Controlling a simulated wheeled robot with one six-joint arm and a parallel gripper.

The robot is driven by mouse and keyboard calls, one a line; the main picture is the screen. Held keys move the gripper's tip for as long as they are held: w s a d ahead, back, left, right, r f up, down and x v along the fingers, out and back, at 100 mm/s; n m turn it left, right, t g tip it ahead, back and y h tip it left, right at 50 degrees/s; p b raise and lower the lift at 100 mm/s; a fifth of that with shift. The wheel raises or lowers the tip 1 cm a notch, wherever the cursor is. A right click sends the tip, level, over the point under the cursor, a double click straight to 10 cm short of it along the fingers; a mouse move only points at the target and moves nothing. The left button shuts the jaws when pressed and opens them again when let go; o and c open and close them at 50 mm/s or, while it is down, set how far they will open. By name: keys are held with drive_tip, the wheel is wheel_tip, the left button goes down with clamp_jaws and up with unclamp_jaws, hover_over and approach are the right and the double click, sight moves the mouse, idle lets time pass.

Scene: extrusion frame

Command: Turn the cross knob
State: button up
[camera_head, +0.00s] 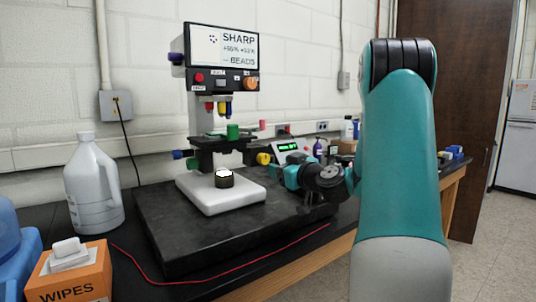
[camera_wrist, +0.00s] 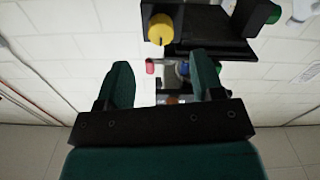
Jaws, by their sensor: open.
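The bench machine (camera_head: 223,48) carries several coloured knobs, and none clearly shows a cross shape at this size. A yellow knob (camera_head: 263,158) sticks out low on its right side, close to my gripper (camera_head: 277,172). In the wrist view my gripper (camera_wrist: 163,80) is open, with two dark green fingers apart and nothing held between them. The yellow knob (camera_wrist: 161,28) shows beyond the fingertips, between their lines and apart from them. A green knob (camera_head: 233,131) sits on the stage; an orange knob (camera_head: 250,84) is on the front panel.
The machine's white base (camera_head: 222,199) stands on a black slab (camera_head: 163,222). A grey jug (camera_head: 93,185) and an orange wipes box (camera_head: 75,277) are at left. A red cable (camera_head: 190,283) crosses the bench front. A green-display device (camera_head: 287,147) and small bottles stand behind my gripper.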

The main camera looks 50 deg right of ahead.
sight(266, 160)
drive_tip(key=p+x, duration=0.2)
drive_tip(key=x, duration=0.5)
drive_tip(key=shift+p, duration=0.3)
drive_tip(key=c, duration=0.9)
